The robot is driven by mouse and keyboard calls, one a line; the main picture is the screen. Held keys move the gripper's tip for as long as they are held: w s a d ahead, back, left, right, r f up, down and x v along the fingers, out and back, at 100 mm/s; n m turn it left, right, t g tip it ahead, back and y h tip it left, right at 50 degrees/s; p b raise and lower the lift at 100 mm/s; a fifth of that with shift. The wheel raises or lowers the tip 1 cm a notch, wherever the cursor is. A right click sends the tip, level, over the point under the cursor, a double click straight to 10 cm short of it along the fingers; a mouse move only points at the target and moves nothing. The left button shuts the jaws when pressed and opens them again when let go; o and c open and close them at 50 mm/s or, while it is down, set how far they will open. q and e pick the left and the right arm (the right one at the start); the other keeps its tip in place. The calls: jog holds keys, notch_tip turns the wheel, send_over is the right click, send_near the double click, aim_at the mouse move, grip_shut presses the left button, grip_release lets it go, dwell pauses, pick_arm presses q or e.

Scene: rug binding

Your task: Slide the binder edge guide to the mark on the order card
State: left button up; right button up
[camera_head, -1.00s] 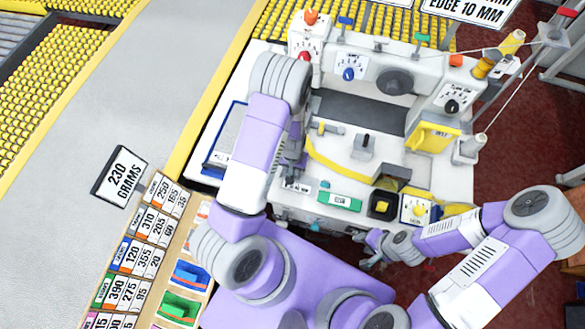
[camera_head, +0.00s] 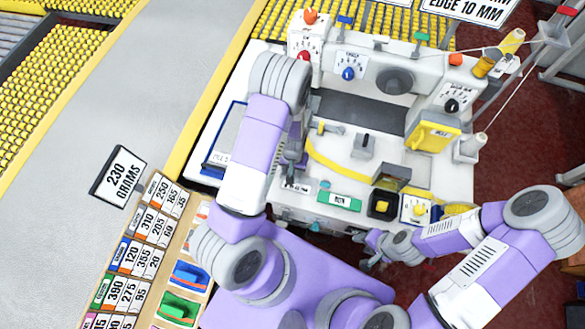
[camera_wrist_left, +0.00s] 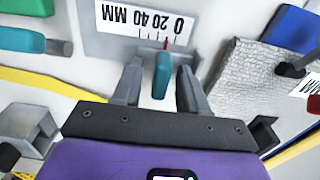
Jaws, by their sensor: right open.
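The binder edge guide shows as a teal knob (camera_wrist_left: 162,75) with a small red pointer, in the left wrist view. It stands by a white scale plate (camera_wrist_left: 140,20) marked 0, 20, 40 MM. The pointer lies between the 0 and 20 figures. My left gripper (camera_wrist_left: 158,88) is open, its fingers on either side of the knob with gaps. In the head view my left gripper (camera_head: 291,168) is low over the machine's left side, mostly hiding the guide. The order card (camera_head: 468,10) reads EDGE 10 MM, its upper part cut off. My right gripper (camera_head: 367,252) is open and empty.
A grey textured rug piece (camera_wrist_left: 250,75) lies right of the fingers.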

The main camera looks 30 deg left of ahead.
pick_arm(q)
notch_tip(320, 180, up, 8)
jog(key=shift+f+p, duration=0.2)
jog(key=shift+p, duration=0.25)
dwell(0.6)
